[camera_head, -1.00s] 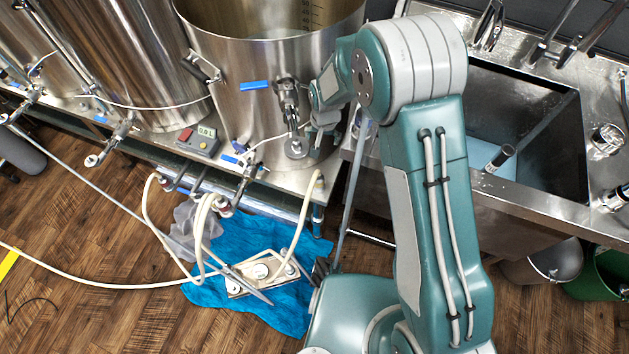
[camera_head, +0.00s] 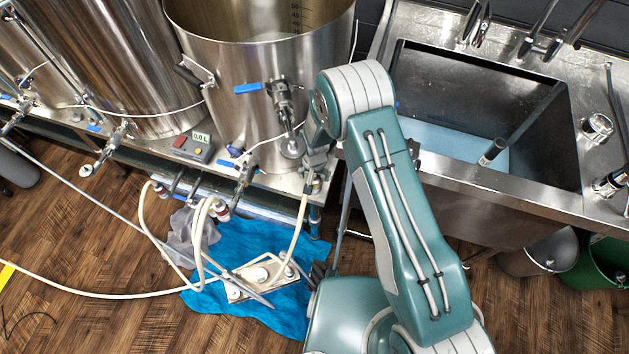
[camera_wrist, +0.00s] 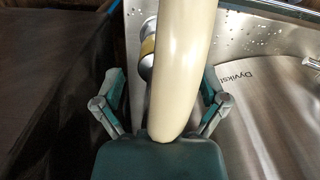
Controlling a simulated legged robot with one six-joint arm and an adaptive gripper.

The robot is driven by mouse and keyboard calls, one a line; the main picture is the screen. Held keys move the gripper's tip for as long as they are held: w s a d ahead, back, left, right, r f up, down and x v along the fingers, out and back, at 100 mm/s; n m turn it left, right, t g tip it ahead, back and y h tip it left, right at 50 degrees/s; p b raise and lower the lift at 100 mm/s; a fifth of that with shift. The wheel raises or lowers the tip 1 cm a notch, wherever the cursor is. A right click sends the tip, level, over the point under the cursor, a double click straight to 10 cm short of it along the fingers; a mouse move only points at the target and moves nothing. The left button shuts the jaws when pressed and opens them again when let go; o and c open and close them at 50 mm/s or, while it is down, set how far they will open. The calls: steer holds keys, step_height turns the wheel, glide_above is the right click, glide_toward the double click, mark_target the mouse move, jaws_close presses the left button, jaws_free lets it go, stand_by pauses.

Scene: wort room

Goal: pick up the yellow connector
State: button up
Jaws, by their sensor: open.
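The yellow connector (camera_wrist: 148,46) shows in the wrist view as a yellow band on a metal fitting, partly hidden behind a thick cream hose (camera_wrist: 178,60). In the head view the connector (camera_head: 316,184) is small, at the top end of the cream hose by the bench's front edge. My gripper (camera_wrist: 162,85) is open, with one finger on each side of the hose in the wrist view. In the head view my gripper (camera_head: 318,162) is just above the connector. I cannot tell whether it touches the hose.
A large steel kettle (camera_head: 240,110) with a valve stands behind on the bench. A scale display box (camera_head: 193,147) is to the left. A sink (camera_head: 480,110) is to the right. Below, a pump plate (camera_head: 255,278) with hoses lies on a blue cloth (camera_head: 230,238).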

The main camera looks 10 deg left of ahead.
steer(key=shift+f, duration=1.45)
jaws_close()
step_height(320, 180, up, 10)
steer(key=shift+r, duration=0.1)
steer(key=shift+r, duration=2.2)
